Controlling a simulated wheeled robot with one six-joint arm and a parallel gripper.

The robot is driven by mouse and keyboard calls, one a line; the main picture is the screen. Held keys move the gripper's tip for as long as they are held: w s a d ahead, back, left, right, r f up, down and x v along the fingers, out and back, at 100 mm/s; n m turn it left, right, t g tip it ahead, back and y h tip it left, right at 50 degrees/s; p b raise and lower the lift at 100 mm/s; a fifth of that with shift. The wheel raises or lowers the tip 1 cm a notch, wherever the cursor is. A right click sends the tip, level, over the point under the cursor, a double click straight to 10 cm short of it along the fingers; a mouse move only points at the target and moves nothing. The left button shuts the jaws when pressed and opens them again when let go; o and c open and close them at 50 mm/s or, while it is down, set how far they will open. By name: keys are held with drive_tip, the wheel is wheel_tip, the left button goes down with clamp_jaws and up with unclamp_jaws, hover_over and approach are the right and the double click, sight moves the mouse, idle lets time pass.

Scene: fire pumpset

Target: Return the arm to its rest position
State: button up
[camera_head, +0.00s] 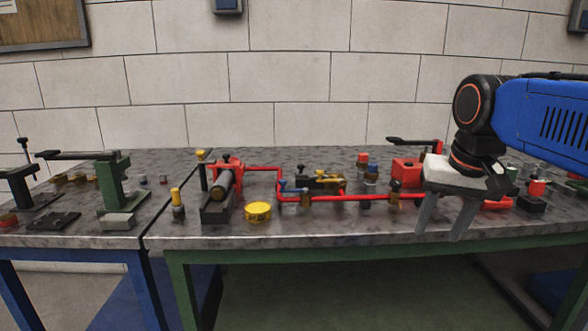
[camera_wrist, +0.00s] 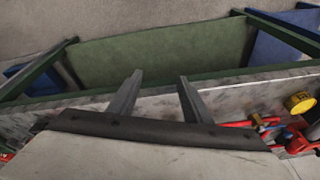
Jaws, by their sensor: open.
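My gripper (camera_head: 446,217) hangs from my blue arm at the right of the head view. Its two grey fingers point down and stand apart, with nothing between them. They show in front of the table's front edge. In the wrist view my gripper (camera_wrist: 160,85) also has its fingers spread and empty, with the table edge and a green floor area beyond them.
A grey table (camera_head: 330,228) with green legs carries red pipework (camera_head: 350,197), a yellow round cap (camera_head: 258,211) and several small fittings. A second table (camera_head: 75,236) on blue legs adjoins at left, bearing a green stand (camera_head: 113,185). A block wall stands behind.

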drive_tip(key=s+f+n, duration=0.1)
drive_tip(key=s+f, duration=0.5)
drive_tip(key=f, duration=0.3)
drive_tip(key=s+f+n+t, duration=0.1)
drive_tip(key=s+f+n, duration=0.1)
drive_tip(key=s+f, duration=0.4)
wheel_tip(320, 180, down, 3)
drive_tip(key=shift+d+r+t, duration=0.15)
drive_tip(key=shift+t, duration=0.15)
drive_tip(key=shift+c, duration=0.4)
